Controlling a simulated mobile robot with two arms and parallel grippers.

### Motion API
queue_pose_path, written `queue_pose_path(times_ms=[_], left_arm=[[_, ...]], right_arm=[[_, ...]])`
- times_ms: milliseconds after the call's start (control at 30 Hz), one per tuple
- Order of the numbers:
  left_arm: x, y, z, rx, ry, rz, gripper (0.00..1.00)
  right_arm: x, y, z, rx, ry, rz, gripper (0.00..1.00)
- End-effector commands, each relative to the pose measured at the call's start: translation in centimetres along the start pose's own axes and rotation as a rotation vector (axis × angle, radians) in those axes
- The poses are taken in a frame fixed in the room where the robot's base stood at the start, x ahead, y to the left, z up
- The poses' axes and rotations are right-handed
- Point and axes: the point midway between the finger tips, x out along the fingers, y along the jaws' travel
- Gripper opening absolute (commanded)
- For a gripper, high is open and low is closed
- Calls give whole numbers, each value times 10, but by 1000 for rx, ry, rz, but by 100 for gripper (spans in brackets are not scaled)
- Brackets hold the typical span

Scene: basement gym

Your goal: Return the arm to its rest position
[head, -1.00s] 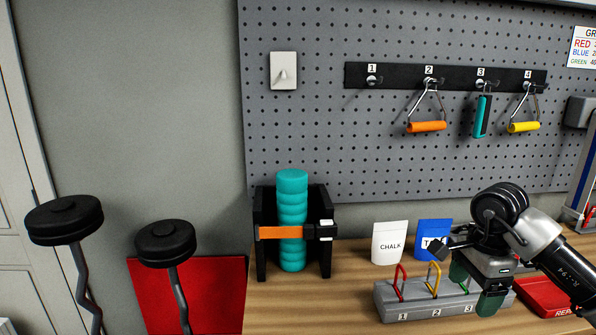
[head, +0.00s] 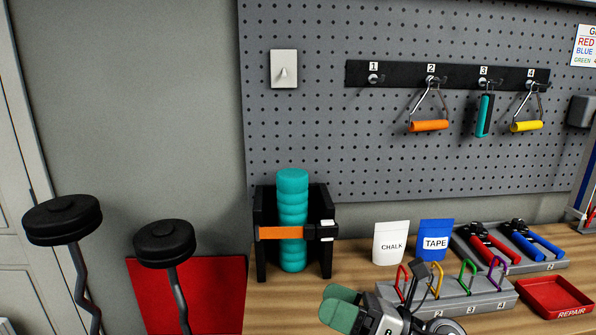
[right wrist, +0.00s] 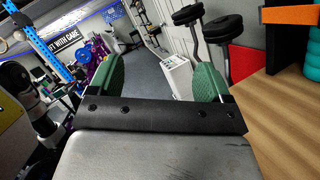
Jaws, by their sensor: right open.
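My right gripper (head: 342,306) is low in the head view, in front of the grey numbered block (head: 487,301) and partly covering its left end. Its two green finger pads also show in the right wrist view (right wrist: 163,80), set wide apart with nothing between them. The gripper is open and empty, pointing left over the front of the wooden bench. The rest of my right arm is mostly out of the head view. My left gripper is not in view.
The bench (head: 290,312) carries a black rack (head: 326,258) with a teal roller (head: 292,205), chalk (head: 391,243) and tape (head: 435,241) pouches, a tray (head: 465,240) of red and blue grips, and a red repair tray (head: 553,298). Two black-topped bars (head: 62,220) stand left.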

Motion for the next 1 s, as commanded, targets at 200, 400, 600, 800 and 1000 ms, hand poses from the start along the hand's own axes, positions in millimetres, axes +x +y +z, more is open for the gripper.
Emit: queue_pose_path(times_ms=[200, 400, 600, 800, 1000], left_arm=[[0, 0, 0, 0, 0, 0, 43], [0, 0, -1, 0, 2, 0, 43], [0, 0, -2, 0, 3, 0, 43], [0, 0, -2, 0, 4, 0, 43], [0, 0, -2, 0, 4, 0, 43]], right_arm=[[-50, -24, 13, 653, -637, -202, 80], [-137, -59, -44, 1257, -1159, -502, 80], [-211, -49, -142, 1726, -1559, -862, 80], [-247, -12, -207, 1971, -1779, -1147, 80], [-269, 31, -252, -2055, 1865, 1361, 80]])
